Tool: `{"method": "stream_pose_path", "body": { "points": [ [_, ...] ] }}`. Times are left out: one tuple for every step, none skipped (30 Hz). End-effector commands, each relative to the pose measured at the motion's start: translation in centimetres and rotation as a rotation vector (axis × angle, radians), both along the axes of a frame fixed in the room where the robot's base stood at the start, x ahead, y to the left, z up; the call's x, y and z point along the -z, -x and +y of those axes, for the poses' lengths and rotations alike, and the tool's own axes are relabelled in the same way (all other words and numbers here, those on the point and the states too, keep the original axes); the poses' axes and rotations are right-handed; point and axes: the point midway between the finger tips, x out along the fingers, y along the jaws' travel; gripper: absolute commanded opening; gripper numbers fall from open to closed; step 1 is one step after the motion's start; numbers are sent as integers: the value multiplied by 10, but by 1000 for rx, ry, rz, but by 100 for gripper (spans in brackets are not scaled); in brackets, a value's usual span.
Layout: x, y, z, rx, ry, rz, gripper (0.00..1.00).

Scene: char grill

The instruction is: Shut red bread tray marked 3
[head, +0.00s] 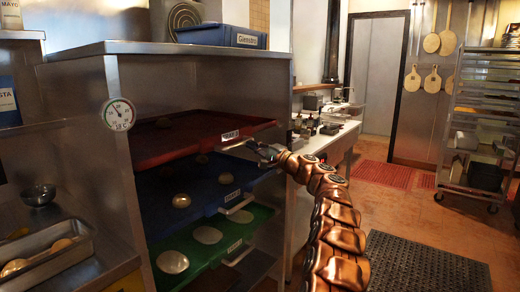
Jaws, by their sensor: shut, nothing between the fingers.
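The red bread tray (190,140) is the top one in the metal rack, with a white label (231,136) on its front right part; its number is too small to read surely. A pale handle (236,145) shows below the label. My gripper (259,148) is shut and empty, just right of the handle at the tray's front right corner. I cannot tell whether it touches the tray. How far the tray sticks out of the rack is hard to judge.
A blue tray (160,215) and a green tray (205,257), with handles, sit below the red one. A dial thermometer (118,115) is on the rack's left post. A counter (335,140) stands right behind my arm. Open floor (400,215) lies to the right.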

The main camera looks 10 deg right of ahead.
Motion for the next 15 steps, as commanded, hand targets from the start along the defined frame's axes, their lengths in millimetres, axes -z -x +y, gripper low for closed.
{"method": "stream_pose_path", "body": {
  "points": [
    [-1, -1, 3, 0, -1, -1, 0],
    [-1, -1, 4, -2, -1, 0, 0],
    [-1, -1, 5, -2, -1, 0, 0],
    [-1, -1, 6, -2, -1, 0, 0],
    [-1, -2, 7, -3, -2, 0, 0],
    [-1, -2, 8, -4, -2, 0, 0],
    [-1, -2, 8, -5, -2, -1, 0],
    [-1, -2, 9, -5, -2, -1, 0],
    [-1, -2, 9, -6, -2, -1, 0],
    [-1, -2, 10, -6, -2, -1, 0],
    [-2, -2, 10, -7, -2, -1, 0],
    [-2, -2, 11, -7, -2, -1, 0],
    [-2, -2, 11, -8, -2, -1, 0],
    [-2, -2, 11, -8, -2, -1, 0],
    [-1, -1, 10, -8, -2, -1, 0]
  ]
}}
